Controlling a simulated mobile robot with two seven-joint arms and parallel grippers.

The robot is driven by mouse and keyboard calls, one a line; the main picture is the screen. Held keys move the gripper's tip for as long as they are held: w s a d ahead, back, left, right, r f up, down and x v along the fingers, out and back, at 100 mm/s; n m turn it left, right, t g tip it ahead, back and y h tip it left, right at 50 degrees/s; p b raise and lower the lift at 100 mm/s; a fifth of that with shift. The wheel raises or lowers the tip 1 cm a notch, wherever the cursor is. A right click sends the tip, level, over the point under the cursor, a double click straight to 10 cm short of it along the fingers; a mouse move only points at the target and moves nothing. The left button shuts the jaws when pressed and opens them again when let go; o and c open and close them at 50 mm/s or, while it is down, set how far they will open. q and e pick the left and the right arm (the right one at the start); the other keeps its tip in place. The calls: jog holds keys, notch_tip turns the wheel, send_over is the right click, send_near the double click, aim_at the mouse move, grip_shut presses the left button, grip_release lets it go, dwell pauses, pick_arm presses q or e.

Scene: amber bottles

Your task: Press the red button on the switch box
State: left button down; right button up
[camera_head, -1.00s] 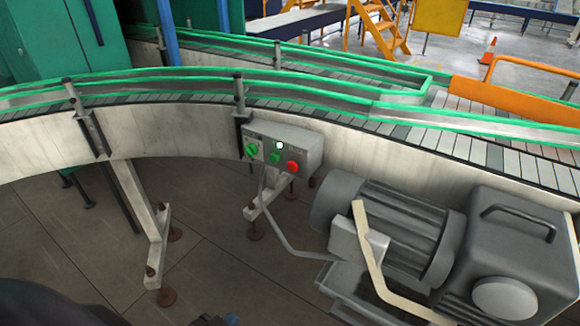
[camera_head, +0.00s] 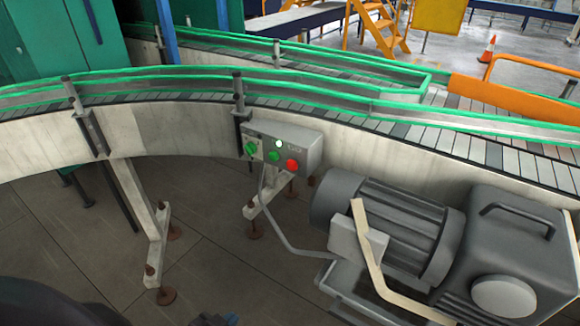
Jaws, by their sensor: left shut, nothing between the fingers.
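The grey switch box (camera_head: 306,138) is mounted on the side of the curved conveyor, near the middle of the view. Its front carries the red button (camera_head: 292,165) at the right, a green button (camera_head: 274,156) beside it and a green knob (camera_head: 251,149) at the left. A small white lamp (camera_head: 279,143) sits above the green button. My left gripper (camera_head: 217,320) barely shows at the bottom edge, below and well apart from the box. Its fingers are shut and empty; most of it is cut off. My right gripper is out of view.
A large grey motor (camera_head: 400,230) with a pale bracket stands right of and below the box. A grey cable (camera_head: 283,236) runs from the box toward it. The conveyor (camera_head: 190,127) and its legs (camera_head: 140,205) stand behind and left. Floor (camera_head: 215,240) is free below the box.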

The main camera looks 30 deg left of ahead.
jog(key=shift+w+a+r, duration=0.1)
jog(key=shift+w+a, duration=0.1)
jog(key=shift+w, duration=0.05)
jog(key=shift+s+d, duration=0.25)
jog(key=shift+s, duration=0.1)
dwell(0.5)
pick_arm(q)
jog(key=shift+w, duration=0.1)
jog(key=w+a+r+m+t+h+b, duration=0.1)
jog(key=w+a+r+t+b, duration=0.15)
jog(key=w, duration=0.85)
jog(key=w+a+r+m+t+h+b, duration=0.1)
jog(key=w+r+t+b, duration=0.25)
jog(key=w, duration=0.75)
notch_tip(320, 180, up, 12)
jog(key=a+n+t+h, duration=0.2)
jog(key=t+h, duration=0.5)
jog(key=h, duration=0.1)
jog(key=shift+w+f+n+b, duration=0.2)
jog(key=shift+w+n+b, duration=0.1)
jog(key=shift+w, duration=0.05)
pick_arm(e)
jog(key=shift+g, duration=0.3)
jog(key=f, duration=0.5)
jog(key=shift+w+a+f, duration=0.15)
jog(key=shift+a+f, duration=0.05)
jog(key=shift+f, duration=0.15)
